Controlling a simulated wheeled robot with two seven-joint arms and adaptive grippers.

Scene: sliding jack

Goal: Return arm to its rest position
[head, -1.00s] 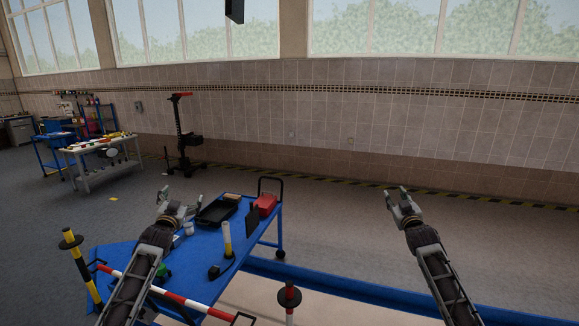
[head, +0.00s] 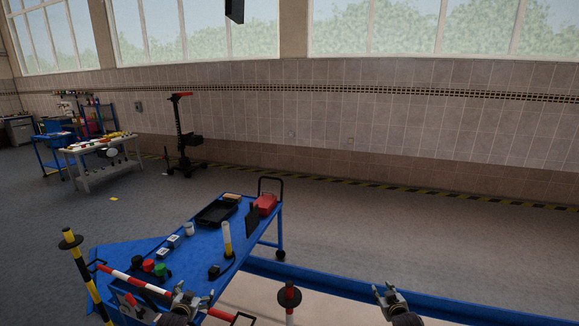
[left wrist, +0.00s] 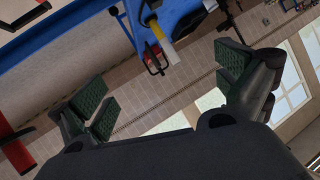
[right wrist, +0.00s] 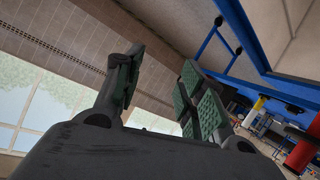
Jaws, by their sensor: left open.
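My left gripper (head: 192,296) is low in the head view, by the near right edge of the blue cart (head: 190,246). In the left wrist view (left wrist: 163,85) its green-padded fingers are wide apart with nothing between them. My right gripper (head: 390,290) is low in the head view, right of the cart and apart from it. In the right wrist view (right wrist: 160,75) its fingers stand apart, less widely, with nothing held. Most of both arms is out of the head view.
The cart carries a black tray (head: 215,215), a red box (head: 265,204), a yellow-white cylinder (head: 227,240), and red and green buttons (head: 155,267). A red-white bar (head: 122,277) and striped posts (head: 72,252) stand near my left gripper.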

